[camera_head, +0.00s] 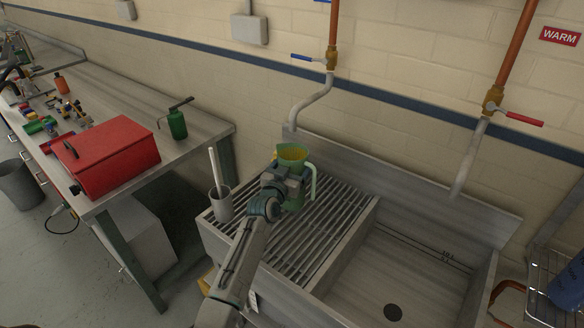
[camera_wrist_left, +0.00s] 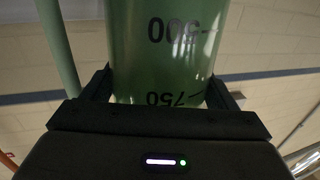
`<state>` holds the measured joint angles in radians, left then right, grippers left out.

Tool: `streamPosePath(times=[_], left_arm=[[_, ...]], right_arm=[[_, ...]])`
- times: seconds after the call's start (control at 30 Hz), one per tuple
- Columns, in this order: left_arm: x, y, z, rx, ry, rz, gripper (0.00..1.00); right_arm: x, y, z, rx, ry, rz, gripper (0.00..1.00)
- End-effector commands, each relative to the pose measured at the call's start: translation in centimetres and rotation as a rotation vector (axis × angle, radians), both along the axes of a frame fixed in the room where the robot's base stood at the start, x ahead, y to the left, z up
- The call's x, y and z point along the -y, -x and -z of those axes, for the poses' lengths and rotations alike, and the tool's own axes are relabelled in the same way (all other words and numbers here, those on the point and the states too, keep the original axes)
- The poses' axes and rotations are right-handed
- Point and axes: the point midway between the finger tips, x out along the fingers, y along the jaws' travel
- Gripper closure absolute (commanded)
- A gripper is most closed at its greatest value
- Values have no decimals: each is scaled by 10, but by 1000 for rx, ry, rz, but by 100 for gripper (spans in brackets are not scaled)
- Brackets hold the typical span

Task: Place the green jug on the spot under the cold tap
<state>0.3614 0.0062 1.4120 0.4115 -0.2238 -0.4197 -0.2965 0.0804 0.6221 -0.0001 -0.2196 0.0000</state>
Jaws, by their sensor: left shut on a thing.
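The green jug (camera_head: 293,156) is in the head view with its mouth facing up and its handle to the right. It shows large in the left wrist view (camera_wrist_left: 165,50), with volume marks on its wall. My left gripper (camera_head: 288,182) is shut on the jug, with a finger on each side. The cold tap (camera_head: 331,60) with a blue lever is on the wall behind, and its spout ends just behind the jug. The jug is over the back of the slatted drainer (camera_head: 325,228). I cannot tell whether its base touches the slats. My right gripper is not in view.
A grey cup (camera_head: 221,203) with a white rod stands at the drainer's left edge. The sink basin (camera_head: 400,275) and a red-lever tap (camera_head: 494,101) are on the right.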

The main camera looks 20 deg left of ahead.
Motion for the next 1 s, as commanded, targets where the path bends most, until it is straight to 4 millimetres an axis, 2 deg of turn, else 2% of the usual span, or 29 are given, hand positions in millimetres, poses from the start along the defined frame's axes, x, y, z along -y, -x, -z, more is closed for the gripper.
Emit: streamPosePath(times=[0.13,0.5,0.53,0.6,0.93,1.0], left_arm=[[0,-1,10,4,0,0,56],[0,0,15,5,-1,0,56],[0,0,13,5,-1,0,14],[0,0,13,4,-1,0,0],[0,0,8,5,0,0,0],[0,7,11,5,0,0,0]], right_arm=[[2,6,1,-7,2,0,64],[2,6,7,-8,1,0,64],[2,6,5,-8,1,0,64],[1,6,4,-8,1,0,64],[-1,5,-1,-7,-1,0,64],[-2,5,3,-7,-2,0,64]])
